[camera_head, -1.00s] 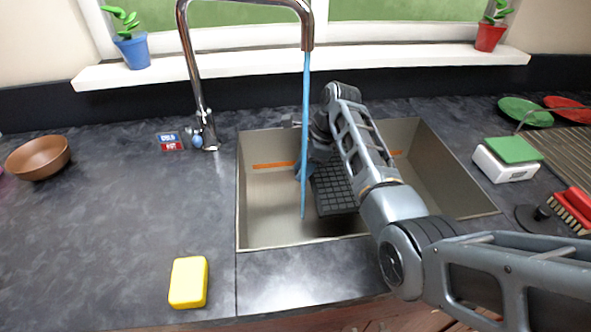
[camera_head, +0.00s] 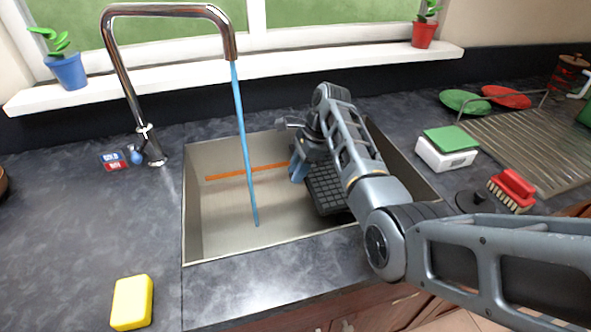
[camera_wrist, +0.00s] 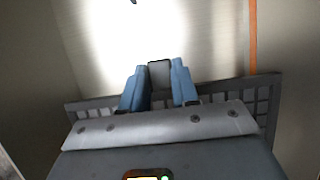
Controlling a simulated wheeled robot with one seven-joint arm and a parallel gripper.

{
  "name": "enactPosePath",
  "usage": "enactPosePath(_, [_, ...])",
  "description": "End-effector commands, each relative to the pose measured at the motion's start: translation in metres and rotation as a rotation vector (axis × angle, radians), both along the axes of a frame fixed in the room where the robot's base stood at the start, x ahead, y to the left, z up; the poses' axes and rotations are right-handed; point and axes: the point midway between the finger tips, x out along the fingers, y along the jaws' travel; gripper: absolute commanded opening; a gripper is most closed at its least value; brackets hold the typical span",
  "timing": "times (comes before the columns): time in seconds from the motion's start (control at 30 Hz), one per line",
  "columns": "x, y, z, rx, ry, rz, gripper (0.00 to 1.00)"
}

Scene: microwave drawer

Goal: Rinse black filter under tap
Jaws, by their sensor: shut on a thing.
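The black filter (camera_head: 325,186) is a dark gridded tray inside the sink (camera_head: 222,215), toward its right side. My gripper (camera_head: 298,172) is low in the sink with its blue fingers shut on the filter. In the wrist view the blue fingers (camera_wrist: 159,85) close on a dark tab, and the filter's grid (camera_wrist: 262,95) shows behind the gripper body. The chrome tap (camera_head: 120,75) is running, and a blue stream of water (camera_head: 243,140) falls into the sink left of the filter, apart from it. My arm hides part of the filter.
An orange strip (camera_head: 230,174) runs along the sink. A yellow sponge (camera_head: 132,302) lies on the front-left counter. A white scale with a green top (camera_head: 450,142), a red brush (camera_head: 512,187) and a drying rack (camera_head: 535,145) stand to the right. The sink's left part is free.

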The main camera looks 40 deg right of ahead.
Motion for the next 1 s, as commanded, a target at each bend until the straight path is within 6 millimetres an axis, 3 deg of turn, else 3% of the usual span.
enactPosePath(0.03, [0.0, 0.0, 0.0, 0.0, -0.001, 0.0, 0.0])
enactPosePath(0.07, [0.0, 0.0, 0.0, 0.0, -0.001, 0.0, 0.27])
enactPosePath(0.33, [0.0, 0.0, 0.0, 0.0, -0.001, 0.0, 0.01])
enactPosePath(0.63, [0.001, 0.0, 0.005, -0.001, -0.002, 0.0, 0.0])
enactPosePath(0.77, [0.002, 0.0, 0.029, -0.002, -0.007, 0.0, 0.0])
enactPosePath(1.0, [0.001, 0.0, 0.088, -0.001, -0.007, 0.0, 0.0])
